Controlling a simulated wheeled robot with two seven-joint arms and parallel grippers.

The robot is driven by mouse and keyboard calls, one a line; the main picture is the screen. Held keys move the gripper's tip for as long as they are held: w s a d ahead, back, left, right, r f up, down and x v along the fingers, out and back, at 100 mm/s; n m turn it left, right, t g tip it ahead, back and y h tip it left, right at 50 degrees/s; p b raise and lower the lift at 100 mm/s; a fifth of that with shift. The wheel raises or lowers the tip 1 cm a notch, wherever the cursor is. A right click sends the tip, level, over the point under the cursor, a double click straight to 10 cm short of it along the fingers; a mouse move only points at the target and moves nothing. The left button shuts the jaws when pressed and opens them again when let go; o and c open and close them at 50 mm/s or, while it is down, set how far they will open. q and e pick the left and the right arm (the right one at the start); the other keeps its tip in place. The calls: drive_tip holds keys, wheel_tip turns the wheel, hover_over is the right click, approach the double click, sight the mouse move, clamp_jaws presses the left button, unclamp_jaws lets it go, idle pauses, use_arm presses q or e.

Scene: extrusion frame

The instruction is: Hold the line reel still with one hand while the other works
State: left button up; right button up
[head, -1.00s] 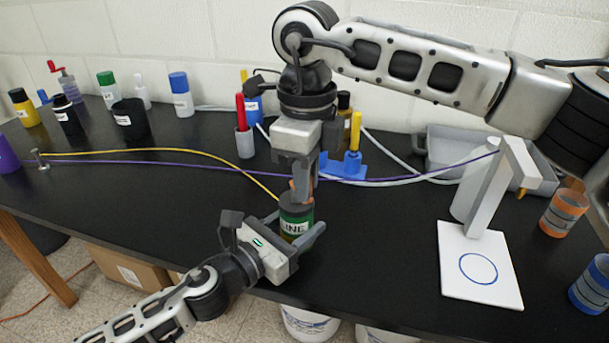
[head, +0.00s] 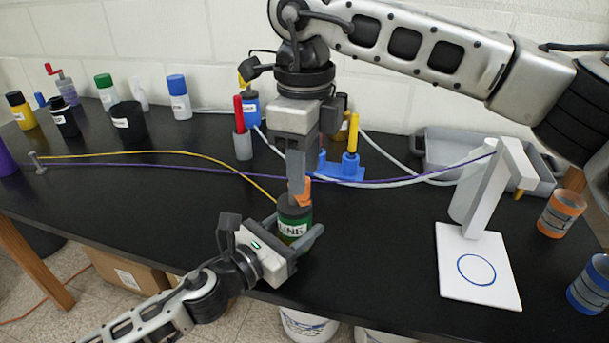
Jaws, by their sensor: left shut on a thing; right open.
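The line reel (head: 292,230) is a dark green and black cylinder labelled "LINE", standing upright near the table's front edge. My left gripper (head: 296,242) is shut on its lower part, with a finger showing along its right side. An orange piece (head: 305,188) shows on top of the reel, partly hidden by my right gripper. My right gripper (head: 298,192) points straight down just above the reel's top and is open; whether it touches the orange piece is unclear. A yellow line (head: 185,152) runs from a small metal post (head: 38,164) to the reel's top.
A purple line (head: 400,178) crosses behind the reel to a white stand (head: 484,205) on a white plate (head: 458,290). A blue holder (head: 342,172) and a red-capped tube (head: 242,145) stand close behind my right gripper. Bottles line the back left; the left-middle table is clear.

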wheel_tip(320, 180, up, 10)
drive_tip(key=shift+f, duration=0.25)
idle(1.0)
wheel_tip(320, 180, down, 12)
drive_tip(key=m, duration=0.6)
idle(0.3)
clamp_jaws()
